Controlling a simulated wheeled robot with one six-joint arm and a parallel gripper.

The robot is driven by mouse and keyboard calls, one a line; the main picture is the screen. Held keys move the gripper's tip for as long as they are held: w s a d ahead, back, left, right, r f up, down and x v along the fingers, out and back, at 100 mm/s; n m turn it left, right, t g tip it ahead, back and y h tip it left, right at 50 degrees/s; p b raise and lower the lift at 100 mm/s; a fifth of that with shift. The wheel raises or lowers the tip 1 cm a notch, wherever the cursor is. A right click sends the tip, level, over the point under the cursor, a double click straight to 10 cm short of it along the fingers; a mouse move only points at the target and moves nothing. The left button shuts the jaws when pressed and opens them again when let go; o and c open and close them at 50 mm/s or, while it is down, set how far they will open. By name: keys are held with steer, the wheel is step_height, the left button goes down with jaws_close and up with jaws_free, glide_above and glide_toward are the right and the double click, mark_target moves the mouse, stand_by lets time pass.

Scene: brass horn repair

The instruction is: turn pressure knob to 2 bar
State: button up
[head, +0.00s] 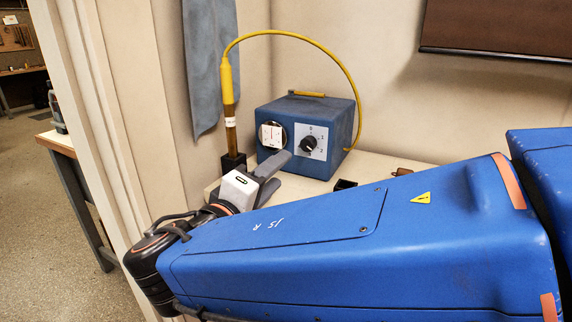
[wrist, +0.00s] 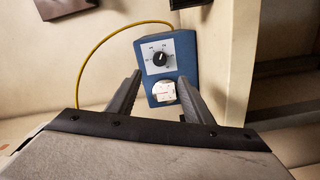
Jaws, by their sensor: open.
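The pressure knob (head: 308,144) is a black round knob with a light pointer mark, on a white scale plate on the front of a blue box (head: 341,131). A white-faced gauge (head: 271,135) sits left of it. In the wrist view the knob (wrist: 160,58) shows above the gauge (wrist: 164,92), beyond my fingers. The scale figures are too small to read surely. My gripper (head: 277,174) is open and empty, in front of and below the gauge side of the box, apart from the knob. In the wrist view my gripper's fingers (wrist: 161,90) stand on either side of the gauge.
A yellow-handled tool (head: 228,90) stands upright in a black holder (head: 232,162) left of the box, with a yellow hose (head: 322,46) arching to the box's right side. A small black open block (head: 345,184) lies on the bench. A grey cloth (head: 202,70) hangs behind.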

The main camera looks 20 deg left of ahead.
steer(key=shift+s+a, duration=0.1)
steer(key=shift+s, duration=1.65)
